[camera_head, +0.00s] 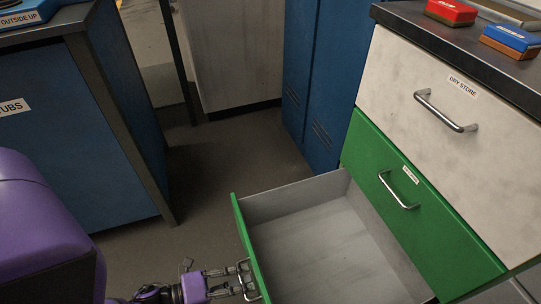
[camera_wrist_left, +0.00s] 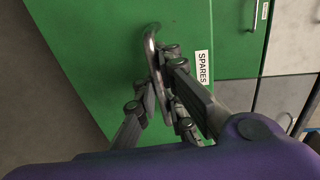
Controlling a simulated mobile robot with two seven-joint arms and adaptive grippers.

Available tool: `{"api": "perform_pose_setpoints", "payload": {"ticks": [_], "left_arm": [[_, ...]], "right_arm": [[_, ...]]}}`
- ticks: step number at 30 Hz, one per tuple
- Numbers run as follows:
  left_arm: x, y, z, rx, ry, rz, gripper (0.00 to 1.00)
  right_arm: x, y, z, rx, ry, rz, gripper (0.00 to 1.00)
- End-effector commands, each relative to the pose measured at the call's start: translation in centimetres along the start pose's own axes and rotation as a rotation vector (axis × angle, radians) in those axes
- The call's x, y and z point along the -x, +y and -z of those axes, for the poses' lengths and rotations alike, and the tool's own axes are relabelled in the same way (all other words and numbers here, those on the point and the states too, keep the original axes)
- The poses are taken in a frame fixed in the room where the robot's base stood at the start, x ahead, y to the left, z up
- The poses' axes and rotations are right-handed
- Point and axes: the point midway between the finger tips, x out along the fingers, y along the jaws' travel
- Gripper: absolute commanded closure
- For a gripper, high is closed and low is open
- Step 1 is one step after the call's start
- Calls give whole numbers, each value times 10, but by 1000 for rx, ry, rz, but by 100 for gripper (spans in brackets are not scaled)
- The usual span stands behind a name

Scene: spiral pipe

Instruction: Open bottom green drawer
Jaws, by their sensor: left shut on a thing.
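The bottom green drawer (camera_head: 315,245) stands pulled well out of the cabinet in the head view, and its grey inside is empty where it shows. Its green front also fills much of the left wrist view (camera_wrist_left: 90,50), with a "SPARES" label. My left gripper (camera_head: 238,279) is at the outer side of that front, shut on the metal handle (camera_wrist_left: 151,42). The fingers sit around the handle bar in the left wrist view (camera_wrist_left: 161,88). The upper green drawer (camera_head: 440,225) with its own handle is closed. My right gripper is not in view.
A white "DRY STORE" drawer (camera_head: 400,75) is closed above. Red (camera_head: 450,12) and blue (camera_head: 511,40) boxes lie on the cabinet top. A blue cabinet (camera_head: 75,130) stands at left and blue lockers (camera_head: 322,80) behind. Grey floor (camera_head: 215,165) is clear between them.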

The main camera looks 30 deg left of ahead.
Motion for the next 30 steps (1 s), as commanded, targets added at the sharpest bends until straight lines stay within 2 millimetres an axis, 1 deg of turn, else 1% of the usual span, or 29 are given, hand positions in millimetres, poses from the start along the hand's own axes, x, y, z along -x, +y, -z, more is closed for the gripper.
{"api": "perform_pose_setpoints", "payload": {"ticks": [1, 6, 16, 17, 21, 23, 30], "left_arm": [[6, 0, -1, -2, -2, 1, 100], [13, 1, -1, -4, -1, 2, 100], [14, 0, -2, -3, -2, 4, 100], [14, 0, -2, -3, -2, 4, 98], [14, 1, -1, -2, -1, 4, 79], [14, 1, -1, -2, -1, 3, 73], [14, 2, 0, -1, 0, 1, 73]], "right_arm": [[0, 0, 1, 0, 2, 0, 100], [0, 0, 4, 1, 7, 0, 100], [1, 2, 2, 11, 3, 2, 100], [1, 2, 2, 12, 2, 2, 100], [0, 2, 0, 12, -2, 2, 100], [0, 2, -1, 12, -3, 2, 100], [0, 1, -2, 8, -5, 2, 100]]}}
